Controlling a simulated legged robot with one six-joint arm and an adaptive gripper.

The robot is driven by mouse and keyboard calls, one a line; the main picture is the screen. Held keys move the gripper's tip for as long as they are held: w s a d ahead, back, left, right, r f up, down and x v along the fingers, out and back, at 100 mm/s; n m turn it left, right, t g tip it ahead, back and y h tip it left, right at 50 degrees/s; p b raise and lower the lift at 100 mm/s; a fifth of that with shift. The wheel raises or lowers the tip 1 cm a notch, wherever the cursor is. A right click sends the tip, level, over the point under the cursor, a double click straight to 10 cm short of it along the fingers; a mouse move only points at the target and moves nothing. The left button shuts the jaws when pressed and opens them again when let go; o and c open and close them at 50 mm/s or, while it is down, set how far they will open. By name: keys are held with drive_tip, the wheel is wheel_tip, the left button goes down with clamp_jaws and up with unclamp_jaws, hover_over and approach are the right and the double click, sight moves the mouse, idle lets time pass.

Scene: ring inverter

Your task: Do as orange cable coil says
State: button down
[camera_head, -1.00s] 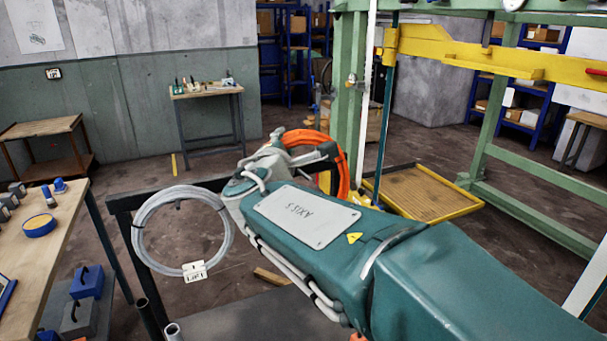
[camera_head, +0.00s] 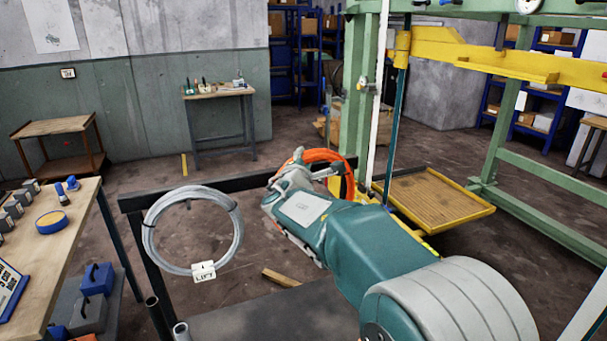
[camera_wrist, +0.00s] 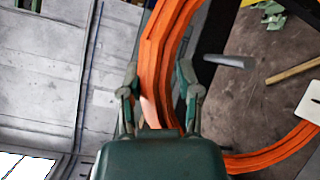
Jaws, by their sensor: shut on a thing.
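The orange cable coil (camera_head: 347,176) shows beyond the end of my arm in the head view, partly hidden by the arm. In the wrist view the orange coil (camera_wrist: 157,55) passes between the two fingers of my gripper (camera_wrist: 158,98), which is shut on it. A grey peg end (camera_wrist: 228,61) lies inside the ring of the coil. A white tag (camera_wrist: 312,100) shows at the right edge of the wrist view; its writing cannot be read.
A grey coil (camera_head: 150,238) with a tag reading "LIFT" hangs on a black rack (camera_head: 135,203) at left. A workbench (camera_head: 75,225) stands at far left. A green frame (camera_head: 357,100) with a yellow beam and a yellow-edged tray (camera_head: 440,202) is at right.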

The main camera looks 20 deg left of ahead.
drive_tip(key=shift+w+f, duration=0.35)
drive_tip(key=shift+w, duration=0.1)
drive_tip(key=shift+w+f, duration=0.15)
drive_tip(key=shift+f, duration=1.6)
drive_tip(key=shift+c, duration=1.5)
unclamp_jaws()
drive_tip(key=s+d, duration=0.1)
drive_tip(key=s, duration=0.9)
drive_tip(key=shift+s+d+r, duration=0.15)
drive_tip(key=shift+s+r, duration=0.05)
drive_tip(key=shift+s, duration=0.2)
